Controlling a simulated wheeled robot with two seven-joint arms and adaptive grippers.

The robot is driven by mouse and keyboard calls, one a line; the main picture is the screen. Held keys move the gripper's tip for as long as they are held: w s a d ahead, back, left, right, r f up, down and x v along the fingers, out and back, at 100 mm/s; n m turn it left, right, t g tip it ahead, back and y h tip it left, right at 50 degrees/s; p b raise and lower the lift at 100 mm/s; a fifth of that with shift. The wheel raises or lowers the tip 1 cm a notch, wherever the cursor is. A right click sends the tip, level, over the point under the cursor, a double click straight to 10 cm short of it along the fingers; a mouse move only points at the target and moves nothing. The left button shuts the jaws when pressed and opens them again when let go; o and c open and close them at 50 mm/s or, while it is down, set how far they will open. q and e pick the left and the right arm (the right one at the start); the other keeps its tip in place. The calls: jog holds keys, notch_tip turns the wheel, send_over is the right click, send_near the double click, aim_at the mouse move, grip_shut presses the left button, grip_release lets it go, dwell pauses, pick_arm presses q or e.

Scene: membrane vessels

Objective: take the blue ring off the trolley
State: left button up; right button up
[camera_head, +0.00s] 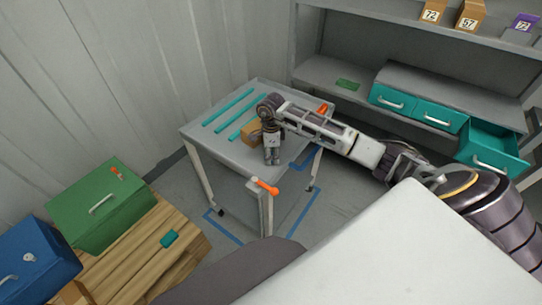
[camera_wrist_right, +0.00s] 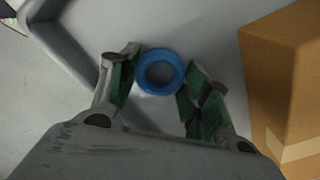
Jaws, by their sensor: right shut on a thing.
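The blue ring (camera_wrist_right: 160,71) lies between the fingertips of my right gripper (camera_wrist_right: 154,80) in the right wrist view. The fingers are shut on it, one on each side, low over the grey trolley top. I cannot tell whether the ring touches the surface. In the head view my right gripper (camera_head: 272,158) points down over the front part of the trolley (camera_head: 224,149), and the ring is hidden there. My left gripper is not in view.
A cardboard box (camera_head: 251,131) stands close beside my right gripper, also in the wrist view (camera_wrist_right: 280,80). Teal strips (camera_head: 234,105) lie on the trolley top. A shelf with teal drawers (camera_head: 440,117), one open, stands at right. Green (camera_head: 100,205) and blue (camera_head: 35,265) boxes stand at left.

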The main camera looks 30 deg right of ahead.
notch_tip(320, 180, up, 10)
jog(key=shift+f, duration=0.2)
dwell(0.3)
jog(key=shift+r, duration=0.2)
dwell(0.3)
